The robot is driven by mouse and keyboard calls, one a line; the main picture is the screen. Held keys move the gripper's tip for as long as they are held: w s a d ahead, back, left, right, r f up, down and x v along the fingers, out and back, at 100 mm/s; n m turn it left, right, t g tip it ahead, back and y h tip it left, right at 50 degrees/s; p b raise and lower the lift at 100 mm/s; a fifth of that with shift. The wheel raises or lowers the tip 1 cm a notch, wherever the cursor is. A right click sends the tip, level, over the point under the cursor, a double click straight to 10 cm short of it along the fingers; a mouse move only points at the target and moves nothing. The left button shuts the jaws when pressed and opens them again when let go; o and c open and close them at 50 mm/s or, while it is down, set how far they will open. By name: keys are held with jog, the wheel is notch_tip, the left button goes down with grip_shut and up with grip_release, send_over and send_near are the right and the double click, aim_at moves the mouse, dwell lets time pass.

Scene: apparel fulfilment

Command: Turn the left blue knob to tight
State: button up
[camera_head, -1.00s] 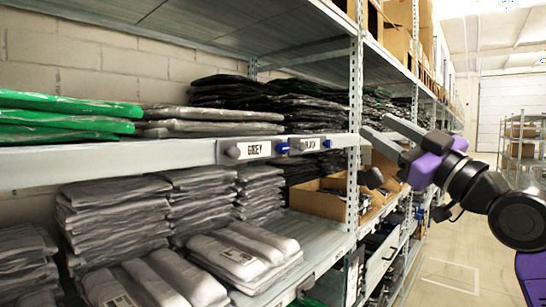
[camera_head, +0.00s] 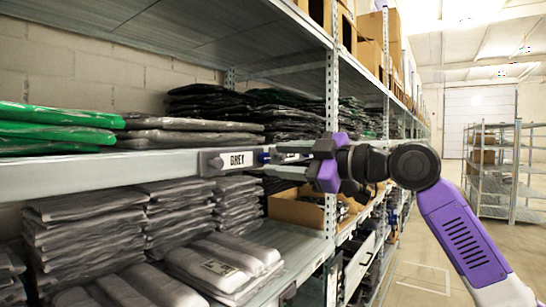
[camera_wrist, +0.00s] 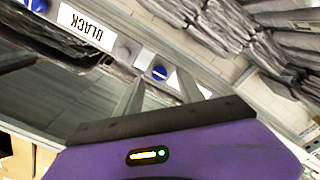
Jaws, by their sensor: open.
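The left blue knob (camera_head: 263,157) is on the shelf edge at the right end of the white GREY label (camera_head: 237,160). In the wrist view the same blue knob (camera_wrist: 160,73) shows ahead of and between my two fingertips. My gripper (camera_head: 271,161) is open, its fingers pointing left along the shelf front, close to the knob. Contact with the knob cannot be told. The BLACK label (camera_wrist: 87,27) appears upside down in the wrist view, with a grey knob (camera_wrist: 122,48) at one end and the other blue knob (camera_wrist: 37,5) at the other. The knob's setting cannot be read.
A dark grey knob (camera_head: 214,162) sits at the left end of the GREY label. Bagged garments in green (camera_head: 55,128) and grey (camera_head: 185,137) lie on the shelf above. A cardboard box (camera_head: 296,212) sits below my gripper. The aisle (camera_head: 420,270) at right is clear.

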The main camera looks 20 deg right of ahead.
aim_at(263, 158)
jog(key=shift+x, duration=1.15)
grip_shut()
